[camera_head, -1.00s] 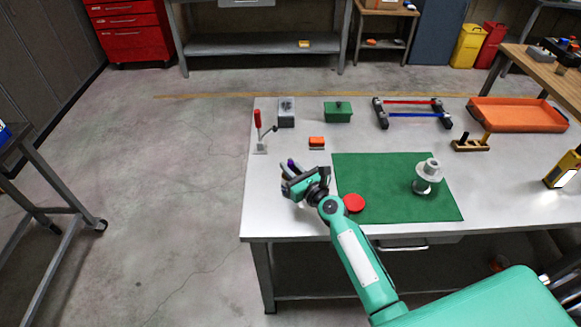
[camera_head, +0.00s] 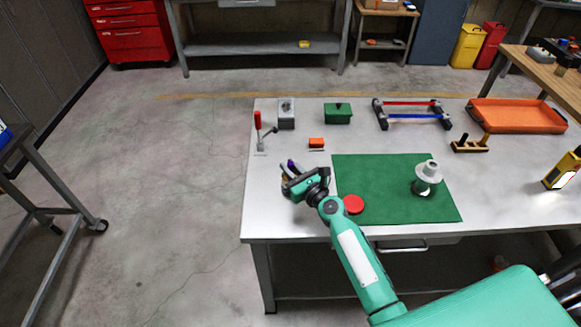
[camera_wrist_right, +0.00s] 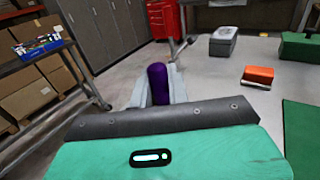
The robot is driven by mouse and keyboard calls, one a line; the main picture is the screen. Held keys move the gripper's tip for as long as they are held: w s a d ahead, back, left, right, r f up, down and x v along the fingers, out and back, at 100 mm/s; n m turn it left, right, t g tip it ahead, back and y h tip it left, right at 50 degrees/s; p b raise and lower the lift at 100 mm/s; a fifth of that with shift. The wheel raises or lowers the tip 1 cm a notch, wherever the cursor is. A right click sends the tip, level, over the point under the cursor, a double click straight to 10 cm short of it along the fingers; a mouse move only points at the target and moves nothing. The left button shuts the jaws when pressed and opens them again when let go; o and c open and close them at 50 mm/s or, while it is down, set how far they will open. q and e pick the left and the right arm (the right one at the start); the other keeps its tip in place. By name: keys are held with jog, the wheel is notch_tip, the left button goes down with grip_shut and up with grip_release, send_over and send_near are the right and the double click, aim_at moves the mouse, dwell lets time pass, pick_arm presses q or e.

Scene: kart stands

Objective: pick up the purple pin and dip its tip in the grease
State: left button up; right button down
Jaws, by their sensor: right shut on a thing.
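The purple pin (camera_head: 291,163) is at the tips of my right gripper (camera_head: 290,172), over the left part of the grey table. In the right wrist view the purple pin (camera_wrist_right: 158,85) stands between the two grey fingers, and my right gripper (camera_wrist_right: 157,93) is shut on it. Its lower part and tip are hidden by the gripper. A red round disc or tin (camera_head: 353,204) lies near the green mat's front left corner, right of the gripper. No grease surface can be made out. My left gripper is not in view.
The green mat (camera_head: 385,180) bears a pale flanged part (camera_head: 428,178). Behind stand a red-handled clamp (camera_head: 258,130), a grey box (camera_head: 286,121), an orange block (camera_head: 316,143), a green box (camera_head: 338,117), a rod rack (camera_head: 412,126) and an orange tray (camera_head: 516,127).

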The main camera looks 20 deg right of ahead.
aim_at(291, 163)
jog(key=shift+r+p, duration=2.95)
jog(key=shift+r, duration=0.35)
jog(key=shift+f, duration=0.1)
